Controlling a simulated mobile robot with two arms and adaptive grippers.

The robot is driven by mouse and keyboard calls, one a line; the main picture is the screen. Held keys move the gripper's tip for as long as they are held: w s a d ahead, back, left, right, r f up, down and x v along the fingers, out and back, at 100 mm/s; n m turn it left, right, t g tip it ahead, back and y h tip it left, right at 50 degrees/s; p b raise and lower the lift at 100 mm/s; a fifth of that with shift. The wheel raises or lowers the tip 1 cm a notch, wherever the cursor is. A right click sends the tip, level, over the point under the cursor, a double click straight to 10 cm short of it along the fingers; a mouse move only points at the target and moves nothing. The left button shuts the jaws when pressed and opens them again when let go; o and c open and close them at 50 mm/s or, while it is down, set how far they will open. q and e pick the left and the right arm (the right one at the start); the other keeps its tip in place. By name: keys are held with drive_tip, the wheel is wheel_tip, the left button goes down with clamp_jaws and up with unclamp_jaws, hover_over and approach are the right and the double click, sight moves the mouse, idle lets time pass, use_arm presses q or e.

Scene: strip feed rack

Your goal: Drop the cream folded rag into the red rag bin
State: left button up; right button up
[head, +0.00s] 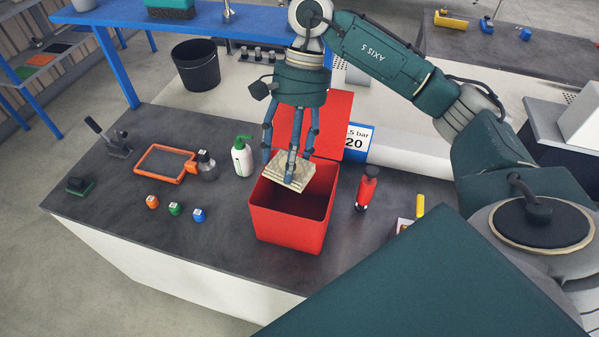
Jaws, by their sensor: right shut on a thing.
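The cream folded rag (287,176) is a small layered pad. My right gripper (290,165) comes down from above and is shut on it. The rag is held over the back left part of the opening of the red rag bin (290,233). The bin stands on the dark bench top with its lid (330,122) raised at the back, and its inside looks dark. The gripper's fingers cover part of the rag and of the lid. My left gripper is not in view.
A red bottle (366,189) stands right of the bin.

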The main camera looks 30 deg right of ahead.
drive_tip(key=d+r+m+t, duration=0.2)
drive_tip(key=d+m, duration=0.2)
drive_tip(key=d, duration=0.1)
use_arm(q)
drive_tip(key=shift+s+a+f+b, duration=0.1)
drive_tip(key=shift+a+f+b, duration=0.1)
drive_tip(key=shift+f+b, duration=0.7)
use_arm(e)
drive_tip(key=shift+m+y, duration=0.3)
drive_tip(key=f, duration=0.3)
drive_tip(key=w+f, duration=0.1)
drive_tip(key=f, duration=0.1)
drive_tip(key=shift+w+f, duration=0.15)
drive_tip(key=shift+f, duration=0.25)
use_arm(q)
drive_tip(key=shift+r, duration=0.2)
use_arm(e)
drive_tip(key=o, duration=1.1)
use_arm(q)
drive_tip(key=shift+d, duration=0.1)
use_arm(e)
drive_tip(key=v, duration=1.2)
drive_tip(key=shift+r, duration=0.1)
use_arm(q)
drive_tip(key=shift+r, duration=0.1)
